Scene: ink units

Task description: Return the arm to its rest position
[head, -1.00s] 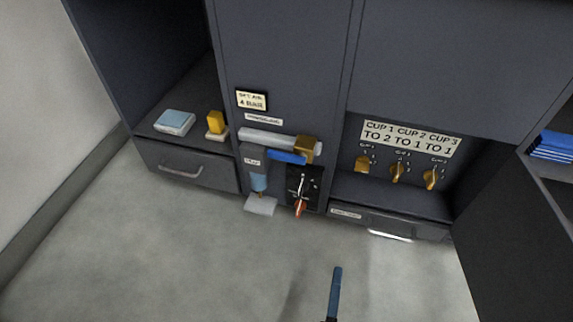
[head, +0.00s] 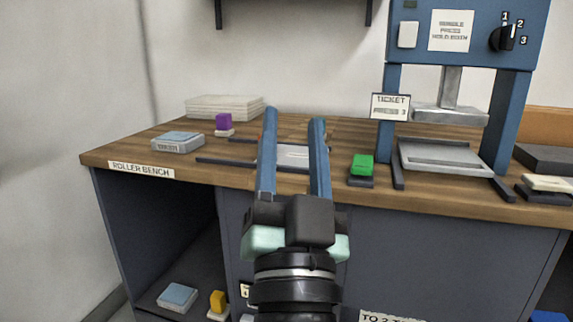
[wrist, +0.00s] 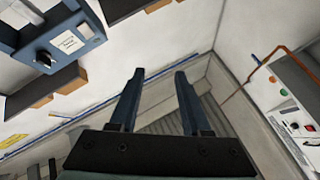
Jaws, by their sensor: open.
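My gripper (head: 293,125) stands in the middle of the head view, its two long blue fingers pointing up and apart, with nothing between them. Behind it is the front of the wooden roller bench (head: 150,158). In the wrist view my gripper (wrist: 161,80) is also open and empty, facing the room's walls and ceiling. The fingers hide part of a light plate on the bench top.
A blue press (head: 463,33) with a dial stands at the back right, a grey tray (head: 445,158) below it. A green block (head: 362,164), purple block (head: 223,122) and light-blue pad (head: 178,141) are on the bench. The lower left compartment (head: 160,235) is open.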

